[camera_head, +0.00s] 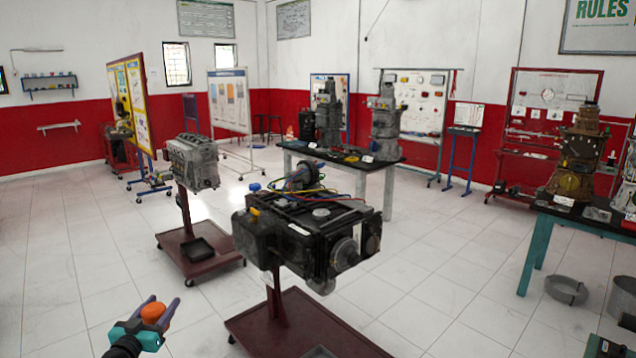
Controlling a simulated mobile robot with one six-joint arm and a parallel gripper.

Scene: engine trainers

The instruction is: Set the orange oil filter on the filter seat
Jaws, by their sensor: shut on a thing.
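My gripper (160,304) is at the lower left, with a teal body and purple fingers. It is shut on the orange oil filter (153,312), which shows as a small rounded orange shape between the fingers. The gripper and filter are over the open tiled floor, apart from the engines. The large black engine trainer (262,233) stands on a dark red stand in the middle, to the right of my gripper. I cannot make out the filter seat or tell which engine carries it.
A grey engine block (192,163) stands on another red stand (203,263), with a black tray (201,249) on its base. The black engine's red base (290,325) is at the bottom middle. Tables with engine parts stand behind and at right. Tiled floor is clear at left.

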